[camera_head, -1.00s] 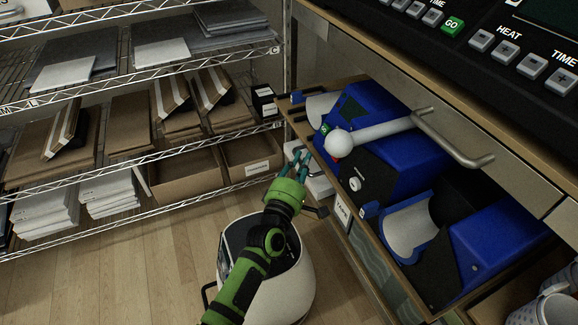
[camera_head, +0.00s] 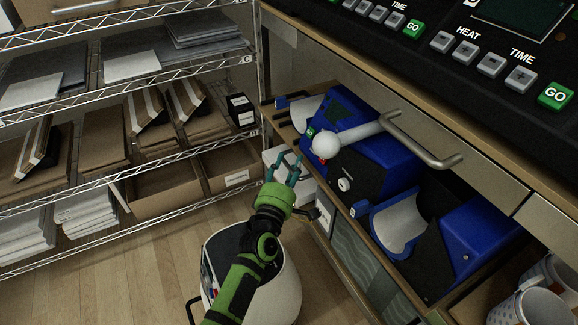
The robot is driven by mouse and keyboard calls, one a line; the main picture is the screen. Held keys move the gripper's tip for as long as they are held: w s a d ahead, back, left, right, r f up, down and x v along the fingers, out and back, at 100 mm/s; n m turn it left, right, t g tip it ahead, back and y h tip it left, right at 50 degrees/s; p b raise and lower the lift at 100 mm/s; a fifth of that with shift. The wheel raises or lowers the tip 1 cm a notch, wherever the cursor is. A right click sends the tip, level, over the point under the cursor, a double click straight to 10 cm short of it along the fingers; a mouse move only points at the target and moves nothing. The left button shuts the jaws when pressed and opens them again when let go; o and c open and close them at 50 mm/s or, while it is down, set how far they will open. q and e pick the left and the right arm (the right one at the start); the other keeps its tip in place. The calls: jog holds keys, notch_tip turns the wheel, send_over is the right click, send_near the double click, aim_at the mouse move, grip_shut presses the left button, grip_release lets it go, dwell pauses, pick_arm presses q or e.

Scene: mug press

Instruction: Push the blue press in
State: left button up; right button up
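The blue press (camera_head: 387,168) sits on a shelf under the counter at the right. It has a black front panel with a white knob, and a white lever with a round white ball (camera_head: 326,145) at its end. A second blue press unit (camera_head: 476,238) with a white curved plate stands nearer to me. My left gripper (camera_head: 284,168) is green with teal fingers, which are spread open and empty. It is in front of the shelf, left of the press and apart from the ball. My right gripper is not in view.
A wire shelf with boxes (camera_head: 164,190) and paper stacks is on the left. A white bin (camera_head: 272,290) stands on the floor below my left arm. A drawer handle (camera_head: 420,140) sticks out above the press. Mugs (camera_head: 530,306) are at the lower right.

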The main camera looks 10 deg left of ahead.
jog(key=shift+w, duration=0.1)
pick_arm(q)
jog(key=shift+s, duration=0.1)
jog(key=v, duration=1.2)
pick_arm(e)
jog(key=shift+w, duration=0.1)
